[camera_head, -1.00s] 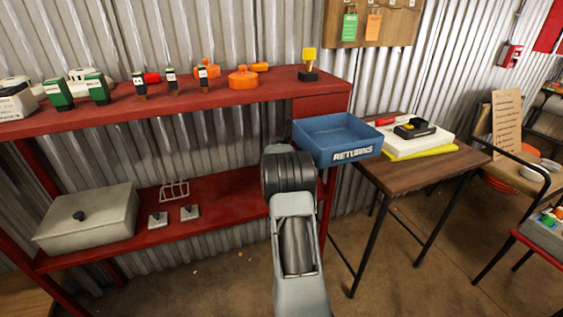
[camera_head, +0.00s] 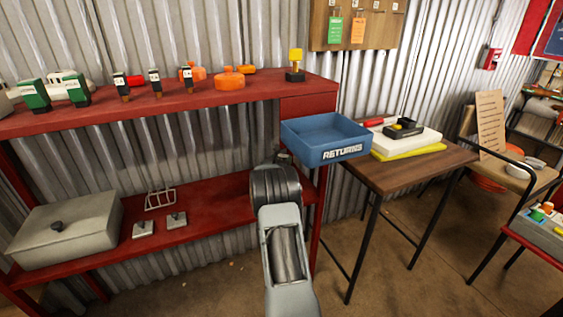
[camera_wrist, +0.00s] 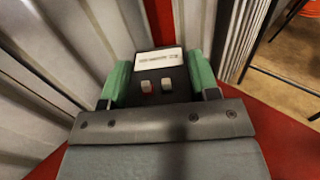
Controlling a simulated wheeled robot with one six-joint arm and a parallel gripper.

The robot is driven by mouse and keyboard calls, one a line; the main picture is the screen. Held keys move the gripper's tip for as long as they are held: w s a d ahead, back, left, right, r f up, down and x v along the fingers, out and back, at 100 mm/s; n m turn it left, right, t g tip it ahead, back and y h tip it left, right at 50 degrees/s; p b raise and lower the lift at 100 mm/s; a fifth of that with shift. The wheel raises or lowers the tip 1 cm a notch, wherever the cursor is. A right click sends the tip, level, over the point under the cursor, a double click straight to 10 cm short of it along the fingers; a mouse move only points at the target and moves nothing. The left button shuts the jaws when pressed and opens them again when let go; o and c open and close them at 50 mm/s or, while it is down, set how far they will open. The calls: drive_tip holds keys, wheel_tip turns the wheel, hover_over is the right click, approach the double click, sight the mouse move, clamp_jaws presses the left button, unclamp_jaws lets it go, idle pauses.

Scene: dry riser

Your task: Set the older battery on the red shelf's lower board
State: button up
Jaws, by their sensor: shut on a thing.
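Green pieces flank the battery on both sides in the wrist view. The label is too small to read. In the head view my arm hides the gripper's tips and the battery. The red shelf's lower board (camera_head: 215,205) runs behind and left of my arm. A red surface (camera_wrist: 285,118) shows below and to the right of the battery in the wrist view; I cannot tell whether they touch.
A grey lidded box (camera_head: 62,228), two small plates and a wire rack (camera_head: 160,200) occupy the lower board's left. Several batteries and orange items stand on the upper board (camera_head: 200,101).

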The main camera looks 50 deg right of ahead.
drive_tip(key=shift+b, duration=0.35)
drive_tip(key=o, duration=1.4)
drive_tip(key=shift+f, duration=0.1)
